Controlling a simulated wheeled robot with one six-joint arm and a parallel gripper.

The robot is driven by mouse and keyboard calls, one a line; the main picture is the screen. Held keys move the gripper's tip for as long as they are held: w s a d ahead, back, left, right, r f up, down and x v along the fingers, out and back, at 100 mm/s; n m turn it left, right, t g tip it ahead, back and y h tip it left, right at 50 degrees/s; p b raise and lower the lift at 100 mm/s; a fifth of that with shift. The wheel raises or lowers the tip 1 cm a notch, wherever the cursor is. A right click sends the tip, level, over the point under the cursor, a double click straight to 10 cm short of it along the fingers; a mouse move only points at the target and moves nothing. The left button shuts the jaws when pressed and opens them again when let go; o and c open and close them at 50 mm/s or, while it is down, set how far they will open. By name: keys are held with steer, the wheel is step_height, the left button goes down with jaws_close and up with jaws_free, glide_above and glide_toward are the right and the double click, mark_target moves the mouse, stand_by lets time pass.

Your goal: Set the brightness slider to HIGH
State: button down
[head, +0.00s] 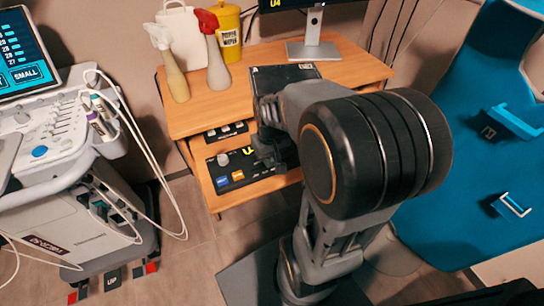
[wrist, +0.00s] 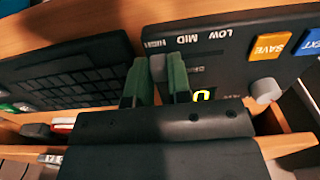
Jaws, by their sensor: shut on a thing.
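The black control panel (head: 240,182) lies on the desk's lower shelf; in the wrist view it fills the upper right (wrist: 225,58). Its labels LOW, MID and HIGH (wrist: 155,43) run upside down along its edge. A grey slider knob (wrist: 157,66) sits in line with HIGH, left of MID. My gripper (wrist: 158,75) has its green fingers shut on this knob. In the head view my gripper (head: 276,152) is over the panel's right part, and my arm hides the knob.
Beside the slider are an orange SAVE button (wrist: 269,46), a blue NEXT button (wrist: 311,42) and a round grey knob (wrist: 266,91). A keyboard-like panel (wrist: 75,75) lies close on the left. The desk top (head: 205,115) is above the shelf.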

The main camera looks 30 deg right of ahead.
steer(key=c, duration=1)
jaws_free()
steer(key=shift+c, duration=0.2)
step_height(320, 180, up, 14)
steer(key=p, duration=0.4)
steer(key=s+a+r+t+p, duration=0.1)
steer(key=s+a+r+p, duration=0.1)
steer(key=a+r+p, duration=0.2)
steer(key=s+a+r+n+t+p, duration=0.1)
steer(key=s+a+r+t+p, duration=0.1)
steer(key=r+p, duration=0.9)
steer(key=shift+s+a+n+t+p, duration=0.15)
steer(key=shift+a+n+t+p, duration=0.15)
steer(key=shift+a+p, duration=0.9)
